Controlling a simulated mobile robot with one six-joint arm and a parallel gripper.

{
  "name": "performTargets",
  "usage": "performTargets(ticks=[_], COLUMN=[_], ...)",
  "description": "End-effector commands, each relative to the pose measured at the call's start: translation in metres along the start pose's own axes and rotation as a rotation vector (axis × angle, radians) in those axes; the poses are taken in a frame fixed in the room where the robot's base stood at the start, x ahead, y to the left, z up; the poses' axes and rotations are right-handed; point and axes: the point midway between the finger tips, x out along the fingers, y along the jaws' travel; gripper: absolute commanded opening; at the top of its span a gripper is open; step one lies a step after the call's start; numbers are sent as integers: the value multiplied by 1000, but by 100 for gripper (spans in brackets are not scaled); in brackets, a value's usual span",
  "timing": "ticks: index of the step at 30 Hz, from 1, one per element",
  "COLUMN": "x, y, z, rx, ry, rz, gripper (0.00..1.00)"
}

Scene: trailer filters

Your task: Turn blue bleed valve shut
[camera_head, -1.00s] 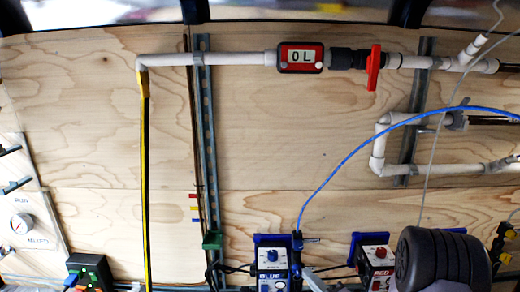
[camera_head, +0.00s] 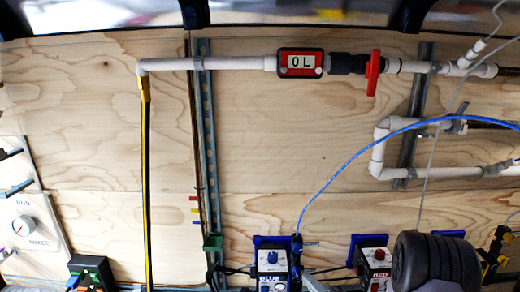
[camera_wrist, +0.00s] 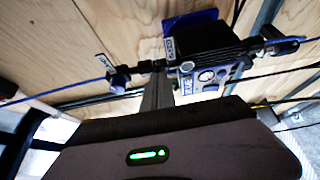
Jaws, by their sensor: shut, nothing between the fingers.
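The blue unit (camera_head: 272,262) stands at the bottom centre of the head view. The small blue bleed valve (camera_head: 298,242) is at its upper right, where the blue hose comes down, with a short handle pointing right. In the wrist view the valve fitting (camera_wrist: 120,77) is at the hose's end, left of the unit (camera_wrist: 207,78). My gripper (camera_wrist: 158,68) is shut and empty, its narrow grey fingers just right of that fitting. I cannot tell whether they touch the handle. In the head view the fingers show only partly, below the valve at the bottom edge.
A red unit (camera_head: 373,258) stands to the right, partly behind my arm. The blue hose (camera_head: 345,165) arches up to the right. A black-and-yellow hose (camera_head: 147,190) hangs at left. A red valve handle (camera_head: 374,73) and a counter (camera_head: 300,63) reading 0 L are on the upper pipe.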

Motion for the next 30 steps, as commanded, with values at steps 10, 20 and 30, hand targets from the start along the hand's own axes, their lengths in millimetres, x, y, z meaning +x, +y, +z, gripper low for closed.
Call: performTargets(ticks=[10,20,30], x=[-24,-56,-41], y=[-2,-1,4], z=[-5,-23,-34], rx=[2,0,42], ry=[-1,-1,-133], rz=[-2,0,15], gripper=[0,0,0])
